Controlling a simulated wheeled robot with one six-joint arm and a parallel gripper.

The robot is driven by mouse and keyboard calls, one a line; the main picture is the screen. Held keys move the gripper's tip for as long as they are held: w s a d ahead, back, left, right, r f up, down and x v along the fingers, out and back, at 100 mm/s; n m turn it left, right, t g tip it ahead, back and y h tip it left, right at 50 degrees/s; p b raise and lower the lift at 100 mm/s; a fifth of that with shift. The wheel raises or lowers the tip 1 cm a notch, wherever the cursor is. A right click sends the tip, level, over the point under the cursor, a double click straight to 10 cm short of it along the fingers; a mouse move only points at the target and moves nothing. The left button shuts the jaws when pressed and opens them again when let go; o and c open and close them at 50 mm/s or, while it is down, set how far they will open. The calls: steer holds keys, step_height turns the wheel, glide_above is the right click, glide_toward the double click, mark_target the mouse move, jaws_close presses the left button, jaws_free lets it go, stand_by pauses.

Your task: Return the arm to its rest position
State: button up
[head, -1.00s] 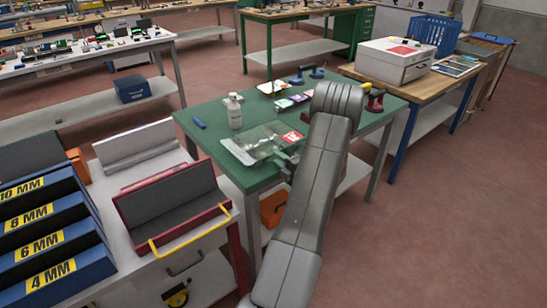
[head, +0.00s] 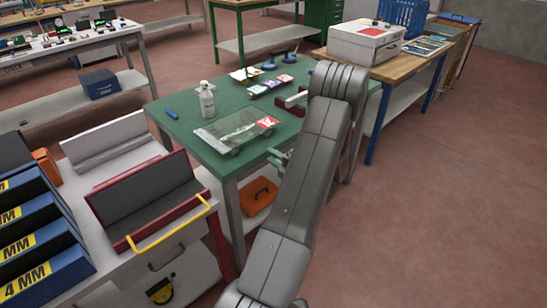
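My grey arm rises from the bottom middle to a bent joint at the upper middle, in front of the green table (head: 170,138). A small grey-green piece (head: 278,158) sticks out to the left of the arm, beside the table's right front edge; it may be part of my gripper. The rest of the gripper is hidden behind the arm, so I cannot see its fingers or anything held.
A white bottle (head: 206,100), a blue marker (head: 171,114) and suction lifters (head: 278,60) stand or lie on the green table. A dark padded rack with a red frame (head: 146,203) and blue labelled bins (head: 35,245) are at lower left. Open floor (head: 440,220) lies to the right.

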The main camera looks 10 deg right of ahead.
mark_target(248, 140)
steer(key=shift+w, duration=0.1)
steer(key=p+x, duration=0.2)
steer(key=x, duration=1.1)
steer(key=shift+a, duration=0.2)
steer(key=shift+w+a, duration=0.15)
steer(key=shift+w, duration=0.15)
steer(key=shift+r, duration=0.2)
steer(key=shift+s, duration=0.1)
